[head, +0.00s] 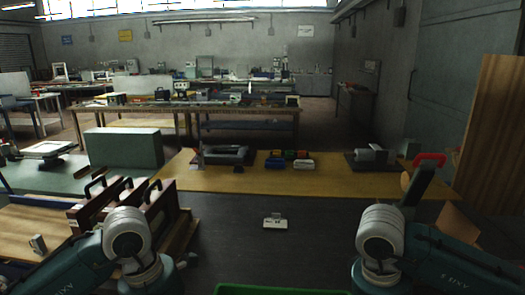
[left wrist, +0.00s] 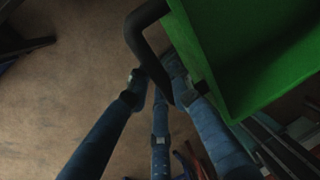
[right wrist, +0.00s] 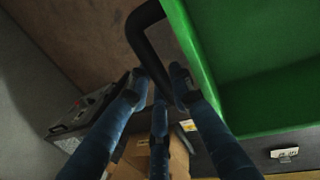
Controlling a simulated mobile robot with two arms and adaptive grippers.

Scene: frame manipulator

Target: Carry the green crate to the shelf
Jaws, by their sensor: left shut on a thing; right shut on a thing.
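The green crate (head: 282,289) shows only as a rim strip at the bottom edge of the head view. It fills the upper right of the left wrist view (left wrist: 215,60) and of the right wrist view (right wrist: 205,60). A black handle stands out from the crate in each wrist view. My left gripper (left wrist: 160,88) is shut on one black handle (left wrist: 138,28). My right gripper (right wrist: 160,88) is shut on the other handle (right wrist: 140,30). Both grippers are below the head view's frame. I cannot make out a shelf for certain.
A workbench (head: 330,182) with a dark front stands ahead, with several small bins (head: 276,160) and tools on it. Black-handled cases (head: 90,205) stand at the left. A tall wooden panel (head: 492,125) stands at the right. Cardboard boxes (right wrist: 150,160) lie below my right gripper.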

